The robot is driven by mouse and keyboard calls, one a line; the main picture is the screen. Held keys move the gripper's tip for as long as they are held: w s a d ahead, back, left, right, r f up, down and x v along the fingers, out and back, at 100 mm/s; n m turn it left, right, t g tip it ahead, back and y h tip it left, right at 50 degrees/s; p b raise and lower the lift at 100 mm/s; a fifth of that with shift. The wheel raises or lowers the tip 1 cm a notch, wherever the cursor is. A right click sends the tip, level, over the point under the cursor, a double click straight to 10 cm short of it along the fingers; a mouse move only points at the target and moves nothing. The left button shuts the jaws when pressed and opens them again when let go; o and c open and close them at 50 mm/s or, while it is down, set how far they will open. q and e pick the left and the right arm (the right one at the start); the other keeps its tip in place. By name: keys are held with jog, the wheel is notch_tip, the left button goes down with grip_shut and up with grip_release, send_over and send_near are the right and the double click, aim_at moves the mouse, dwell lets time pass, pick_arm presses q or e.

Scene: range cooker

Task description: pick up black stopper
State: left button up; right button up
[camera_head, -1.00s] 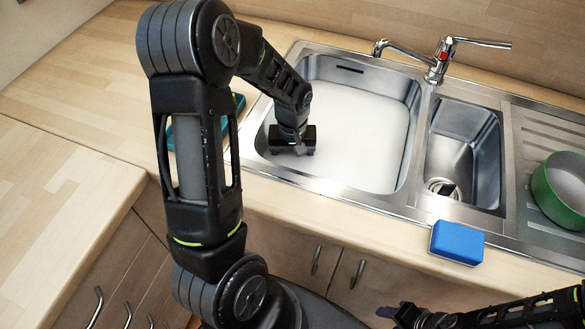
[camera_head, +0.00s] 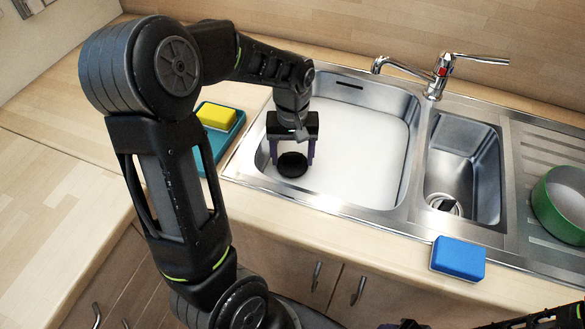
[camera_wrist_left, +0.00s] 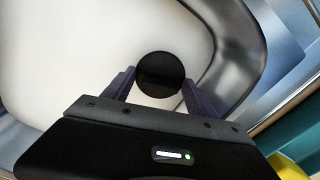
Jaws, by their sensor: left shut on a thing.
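The black stopper (camera_head: 292,164) is a round dark disc between the fingertips of my left gripper (camera_head: 292,160), over the front left part of the large sink basin. My left gripper is shut on it. In the left wrist view the stopper (camera_wrist_left: 160,74) shows as a black circle between the two purple-grey fingers (camera_wrist_left: 158,88), against the white of the basin. My right gripper (camera_head: 402,325) shows only in part at the bottom edge of the head view, and its jaws cannot be made out.
The large basin (camera_head: 375,190) has a metal rim. A small basin (camera_head: 465,150) and a chrome tap (camera_head: 438,75) are to the right. A yellow sponge (camera_head: 217,115) lies on a teal tray (camera_head: 226,143). A blue sponge (camera_head: 458,258) and a green pan (camera_head: 558,205) are at right.

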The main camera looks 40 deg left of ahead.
aim_at(292, 154)
pick_arm(q)
notch_tip(292, 154, up, 8)
jog(key=shift+r, duration=0.25)
dwell(0.8)
